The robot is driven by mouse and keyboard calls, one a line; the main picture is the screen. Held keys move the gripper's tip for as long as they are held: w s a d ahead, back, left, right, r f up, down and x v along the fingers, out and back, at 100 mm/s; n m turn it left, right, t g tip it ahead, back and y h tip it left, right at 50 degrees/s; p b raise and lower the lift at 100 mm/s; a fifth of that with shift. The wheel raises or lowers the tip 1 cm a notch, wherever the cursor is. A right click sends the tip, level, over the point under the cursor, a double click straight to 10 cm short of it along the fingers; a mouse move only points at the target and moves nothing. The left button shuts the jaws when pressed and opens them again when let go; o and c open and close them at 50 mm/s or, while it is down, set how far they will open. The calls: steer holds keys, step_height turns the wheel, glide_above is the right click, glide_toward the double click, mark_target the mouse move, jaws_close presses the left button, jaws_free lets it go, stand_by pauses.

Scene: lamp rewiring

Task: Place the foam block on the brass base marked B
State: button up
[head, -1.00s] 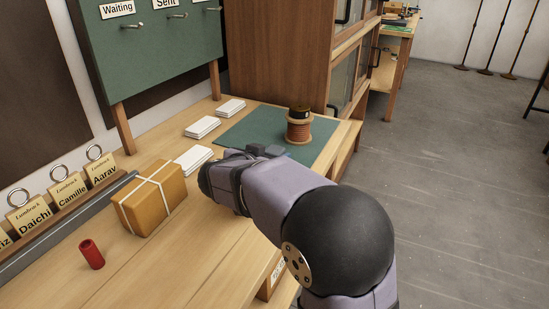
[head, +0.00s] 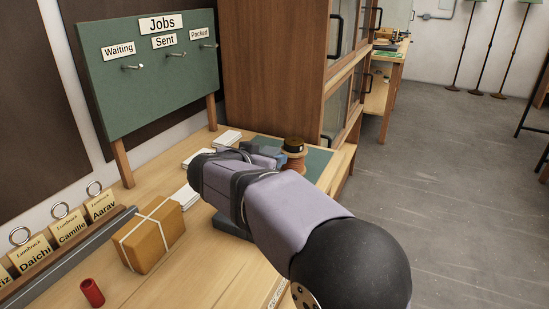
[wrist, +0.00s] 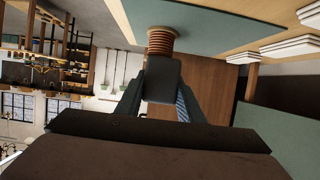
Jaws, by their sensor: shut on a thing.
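My gripper (wrist: 160,98) is shut on a dark grey block, which I take to be the foam block (wrist: 162,78). The block sits between the fingers in the wrist view, in front of the copper wire spool. In the head view my gripper (head: 264,150) is at the far part of the bench, just left of the spool, and my arm hides much of it. The block cannot be made out clearly there. No brass base marked B can be made out in either view.
The wire spool (head: 294,152) stands on a green mat (head: 318,163). A tied parcel (head: 150,234), a red cylinder (head: 92,292), white card stacks (head: 228,138) and name tags (head: 70,228) are on the bench. A dark grey slab (head: 231,227) shows below my arm.

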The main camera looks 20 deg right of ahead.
steer(key=w+d+r+m+g+h+p, duration=0.2)
steer(key=d+r+p, duration=0.6)
steer(key=d+p, duration=0.85)
step_height(320, 180, up, 3)
steer(key=n+t+y+p, duration=0.2)
steer(key=p, duration=0.4)
glide_above(294, 141)
steer(key=shift+w+f+b, duration=0.15)
steer(key=shift+f+b, duration=0.55)
steer(key=shift+f, duration=4.2)
steer(key=shift+f, duration=0.15)
steer(key=o, duration=1)
